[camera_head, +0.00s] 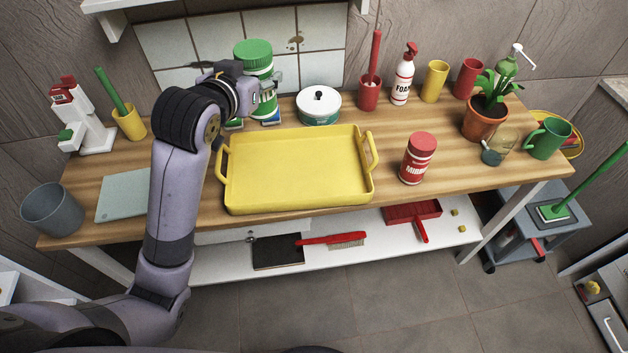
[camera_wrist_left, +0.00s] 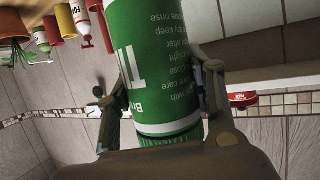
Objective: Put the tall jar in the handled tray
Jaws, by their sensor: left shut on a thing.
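The tall jar (camera_head: 254,57), green with a white band and a green lid, is upright at the back left of the counter, behind the handled tray. My left gripper (camera_head: 258,88) is shut on it, with the wrist hiding part of its side. In the left wrist view the jar (camera_wrist_left: 148,60) fills the space between the two fingers, its lettering inverted. I cannot tell whether its base touches the counter. The handled tray (camera_head: 295,170) is yellow, empty, and has a handle at each end. My right gripper is not in view.
A white pot with a lid (camera_head: 319,106) stands behind the tray. A red jar (camera_head: 418,158) stands right of it, and a grey-blue board (camera_head: 124,196) lies left. Cups, a foam bottle (camera_head: 403,76) and a potted plant (camera_head: 485,116) line the back right.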

